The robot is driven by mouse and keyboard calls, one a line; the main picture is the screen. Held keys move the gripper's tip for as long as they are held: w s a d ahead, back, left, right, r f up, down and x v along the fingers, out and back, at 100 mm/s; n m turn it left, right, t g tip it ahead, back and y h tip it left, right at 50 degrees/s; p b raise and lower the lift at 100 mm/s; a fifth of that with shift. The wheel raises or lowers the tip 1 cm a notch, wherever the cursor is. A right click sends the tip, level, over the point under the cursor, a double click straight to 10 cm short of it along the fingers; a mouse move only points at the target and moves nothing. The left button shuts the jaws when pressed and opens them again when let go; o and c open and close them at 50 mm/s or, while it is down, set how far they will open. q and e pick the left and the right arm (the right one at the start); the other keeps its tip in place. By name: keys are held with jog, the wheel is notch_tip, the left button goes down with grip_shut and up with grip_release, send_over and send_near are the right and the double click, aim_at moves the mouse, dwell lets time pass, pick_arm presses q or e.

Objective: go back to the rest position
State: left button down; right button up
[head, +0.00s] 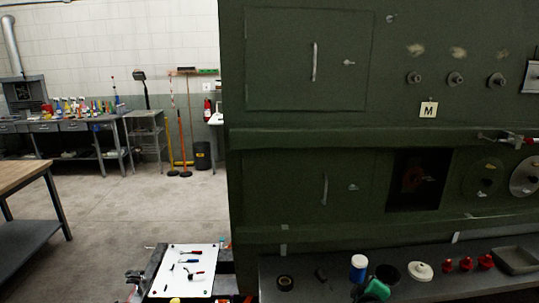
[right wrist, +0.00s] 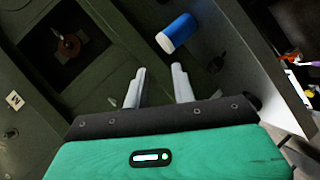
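My right gripper (right wrist: 158,85) shows in the right wrist view, with two pale fingers apart and nothing between them. A blue cylinder with a white end (right wrist: 178,33) lies beyond the fingertips, apart from them. In the head view a blue and white can (head: 358,268) stands on the ledge below the green panel. A green shape (head: 376,290) beside it resembles my green gripper body, but I cannot tell for sure. My left gripper is not seen.
The green fuselage wall (head: 300,130) fills the right side, with a dark opening (head: 418,180). The ledge (head: 330,292) holds red parts (head: 466,264), a white lid (head: 420,271) and a grey tray (head: 516,260). A white mat with tools (head: 180,286) is lower left. Floor behind is clear.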

jog(key=s+a+f+m+g+y, duration=0.1)
jog(key=s+f+m+g, duration=0.1)
jog(key=s+f, duration=0.5)
jog(key=s+f+m+g+y, duration=0.1)
jog(key=s+f+m+g, duration=0.1)
jog(key=s, duration=0.9)
jog(key=s+a+f+m+g+y, duration=0.1)
jog(key=s+a+g+y, duration=0.15)
jog(key=s, duration=0.75)
jog(key=s+a+f+m+g+y, duration=0.1)
jog(key=s+m+g, duration=0.15)
jog(key=s, duration=0.85)
notch_tip(320, 180, down, 34)
jog(key=g+b, duration=0.1)
jog(key=b, duration=0.1)
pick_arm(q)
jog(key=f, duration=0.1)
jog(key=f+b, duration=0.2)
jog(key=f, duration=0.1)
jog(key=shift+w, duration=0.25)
pick_arm(e)
jog(key=s+d+f+n+g, duration=0.1)
jog(key=s+d+f, duration=0.2)
jog(key=s+f, duration=1.5)
notch_tip(320, 180, down, 3)
jog(key=shift+s+r+g+h, duration=0.2)
jog(key=shift+s+g+h, duration=0.1)
jog(key=shift+s+h, duration=0.1)
